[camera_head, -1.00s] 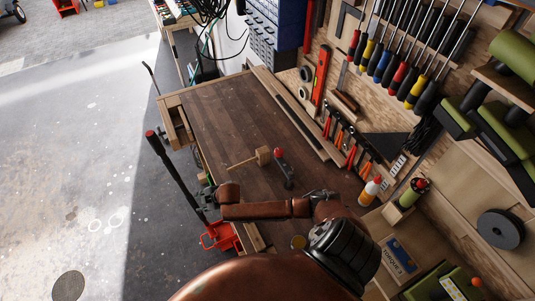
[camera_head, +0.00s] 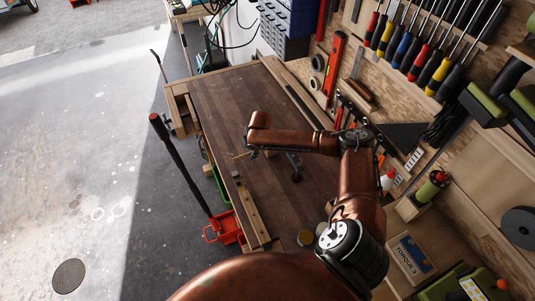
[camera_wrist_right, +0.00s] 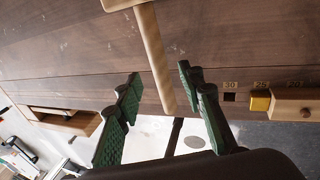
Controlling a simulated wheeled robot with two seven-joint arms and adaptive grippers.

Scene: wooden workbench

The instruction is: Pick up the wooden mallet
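The wooden mallet lies on the workbench (camera_head: 225,105). In the head view its pale handle (camera_head: 241,156) pokes out below my right forearm, and the forearm covers part of it. In the right wrist view the handle (camera_wrist_right: 153,50) runs down from the mallet head (camera_wrist_right: 120,3), which is cut off by the top edge. My right gripper (camera_wrist_right: 161,80) is open, with one green-padded finger on each side of the handle and a visible gap to both. How far the fingers are above it is unclear. In the head view my arm hides this gripper. My left gripper is not in view.
A dark tool (camera_head: 296,172) lies close to the right of the mallet. A yellow block (camera_wrist_right: 260,100) sits at the bench edge in the wrist view. Screwdrivers (camera_head: 405,50) hang on the back panel. The far left of the bench top is clear.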

